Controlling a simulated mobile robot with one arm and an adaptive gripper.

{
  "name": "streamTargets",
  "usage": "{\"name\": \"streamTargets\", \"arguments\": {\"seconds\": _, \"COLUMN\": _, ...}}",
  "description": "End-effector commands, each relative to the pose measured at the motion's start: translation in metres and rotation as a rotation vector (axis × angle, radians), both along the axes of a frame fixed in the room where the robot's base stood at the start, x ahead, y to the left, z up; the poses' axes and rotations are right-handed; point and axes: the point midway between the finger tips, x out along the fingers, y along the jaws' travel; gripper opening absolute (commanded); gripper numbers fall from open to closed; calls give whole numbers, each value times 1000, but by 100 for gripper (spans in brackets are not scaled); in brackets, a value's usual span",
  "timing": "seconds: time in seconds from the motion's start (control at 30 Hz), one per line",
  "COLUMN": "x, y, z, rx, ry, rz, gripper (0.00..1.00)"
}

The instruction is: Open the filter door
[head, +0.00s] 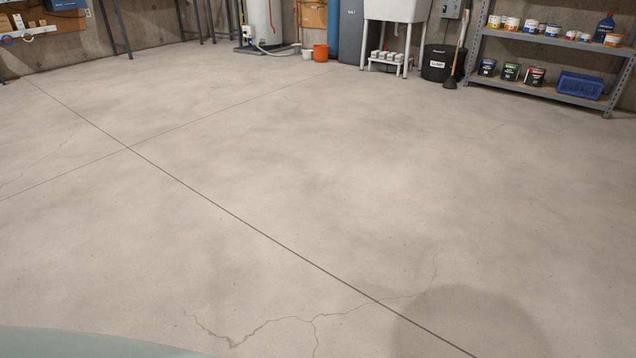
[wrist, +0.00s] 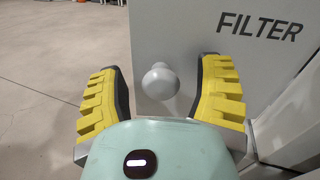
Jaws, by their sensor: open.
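The filter door (wrist: 225,50) is a light grey panel marked "FILTER" in the wrist view. A round pale knob (wrist: 160,81) stands out from it near its left edge. My gripper (wrist: 160,88) is open, with one yellow-padded finger on each side of the knob. The fingers appear apart from the knob. The door's lower part is hidden behind my gripper. Neither the door nor my gripper shows in the head view.
In the head view, a wide concrete floor (head: 280,180) is clear. Along the far wall stand a shelf rack (head: 545,40) with cans, a white sink (head: 397,9), a white tank (head: 263,22) and an orange bucket (head: 321,53).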

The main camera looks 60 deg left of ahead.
Motion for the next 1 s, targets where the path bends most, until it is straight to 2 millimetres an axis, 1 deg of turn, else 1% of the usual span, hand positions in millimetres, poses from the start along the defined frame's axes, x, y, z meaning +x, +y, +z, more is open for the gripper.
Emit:
{"name": "streamTargets", "arguments": {"seconds": 0.17, "x": -1, "y": -1, "z": 3, "rx": -2, "ry": 0, "rz": 0, "gripper": 66}}
{"name": "streamTargets", "arguments": {"seconds": 0.33, "x": -1, "y": -1, "z": 13, "rx": -2, "ry": 0, "rz": 0, "gripper": 66}}
{"name": "streamTargets", "arguments": {"seconds": 0.47, "x": -1, "y": -2, "z": 26, "rx": -2, "ry": -4, "rz": -8, "gripper": 66}}
{"name": "streamTargets", "arguments": {"seconds": 0.9, "x": -1, "y": 0, "z": 82, "rx": -3, "ry": -3, "rz": -1, "gripper": 66}}
{"name": "streamTargets", "arguments": {"seconds": 1.0, "x": -1, "y": -1, "z": 92, "rx": -1, "ry": -1, "rz": -1, "gripper": 66}}
